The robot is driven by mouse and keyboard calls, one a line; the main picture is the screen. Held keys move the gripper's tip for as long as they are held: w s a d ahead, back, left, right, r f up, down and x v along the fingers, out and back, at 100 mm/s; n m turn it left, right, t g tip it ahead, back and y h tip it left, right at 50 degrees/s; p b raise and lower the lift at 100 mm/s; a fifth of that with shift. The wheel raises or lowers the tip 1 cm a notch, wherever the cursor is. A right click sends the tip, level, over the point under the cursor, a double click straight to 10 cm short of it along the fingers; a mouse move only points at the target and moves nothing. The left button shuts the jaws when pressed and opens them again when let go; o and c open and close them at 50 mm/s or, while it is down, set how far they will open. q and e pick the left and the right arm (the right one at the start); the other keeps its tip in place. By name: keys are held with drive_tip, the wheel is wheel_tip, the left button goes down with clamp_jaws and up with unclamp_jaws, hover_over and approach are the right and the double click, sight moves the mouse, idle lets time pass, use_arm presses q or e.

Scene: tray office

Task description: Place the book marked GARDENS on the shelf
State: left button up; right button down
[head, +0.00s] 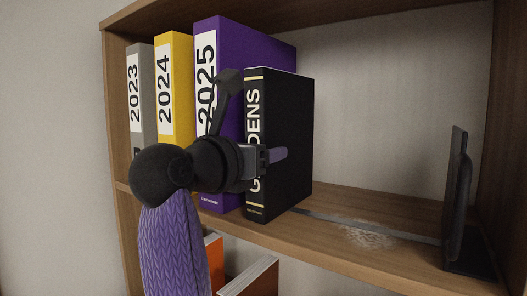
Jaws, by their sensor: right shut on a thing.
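The black book marked GARDENS (285,120), with gold bands on its spine, stands upright just right of the purple 2025 binder (210,120). My right gripper (266,155) is at its spine at mid-height and is shut on it. One finger shows against the book's right face; the other is hidden. The gripper covers part of the title. The book's base is at the level of the shelf (340,215), close to its front edge; I cannot tell whether it bears on the board. My left gripper is not in view.
A yellow 2024 binder (174,90) and a grey 2023 binder (142,100) stand further left. A dark bookend (456,200) stands at the right. Bare shelf with a pale scuffed patch (368,235) lies between book and bookend. More books (250,280) show on the level below.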

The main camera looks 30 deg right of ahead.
drive_tip(key=shift+a+r, duration=0.1)
drive_tip(key=shift+a, duration=0.1)
drive_tip(key=shift+c, duration=0.8)
unclamp_jaws()
drive_tip(key=shift+d, duration=0.1)
